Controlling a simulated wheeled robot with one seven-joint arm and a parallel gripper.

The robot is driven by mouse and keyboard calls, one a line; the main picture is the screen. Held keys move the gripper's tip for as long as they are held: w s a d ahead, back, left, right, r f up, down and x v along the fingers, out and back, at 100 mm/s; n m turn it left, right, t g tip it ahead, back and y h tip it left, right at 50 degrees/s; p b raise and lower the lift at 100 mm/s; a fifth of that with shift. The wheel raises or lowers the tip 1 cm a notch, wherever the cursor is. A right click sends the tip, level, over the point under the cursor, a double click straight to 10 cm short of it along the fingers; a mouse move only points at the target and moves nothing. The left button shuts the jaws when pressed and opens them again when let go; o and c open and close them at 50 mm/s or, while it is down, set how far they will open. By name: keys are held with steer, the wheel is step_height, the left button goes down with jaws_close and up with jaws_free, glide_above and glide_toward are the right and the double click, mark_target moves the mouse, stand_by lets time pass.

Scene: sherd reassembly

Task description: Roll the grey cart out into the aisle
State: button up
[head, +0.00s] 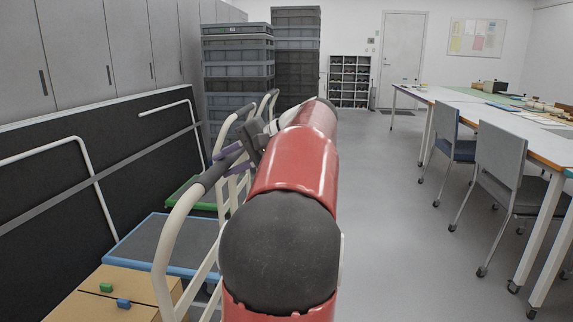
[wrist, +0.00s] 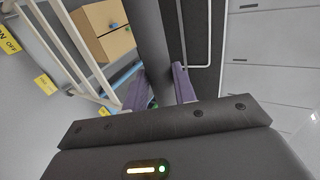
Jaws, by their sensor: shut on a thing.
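My gripper (head: 236,160) is left of my red arm in the head view. In the wrist view its purple fingers (wrist: 160,88) are shut around a dark grey grip (wrist: 152,35). In the head view this grip (head: 214,170) is the sleeve on the nearest cream cart handle (head: 166,255). Carts stand in a row along the left wall. One has a grey deck with a blue edge (head: 165,243), another a green-edged deck (head: 190,196). My arm and the handles hide much of the carts, so I cannot tell for sure which deck the held handle belongs to.
A wooden box (head: 95,300) with green and blue knobs sits at the near left. Stacked grey crates (head: 238,75) stand behind the row. The aisle floor (head: 400,240) on the right is clear up to the chairs (head: 500,165) and the long table (head: 540,145).

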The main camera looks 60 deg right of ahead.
steer(key=s+d+p, duration=0.2)
steer(key=s+d, duration=0.2)
steer(key=s, duration=0.6)
stand_by(0.4)
steer(key=shift+f, duration=0.1)
steer(key=o, duration=1.3)
steer(key=shift+d, duration=0.1)
steer(key=p+v, duration=0.1)
steer(key=v, duration=0.9)
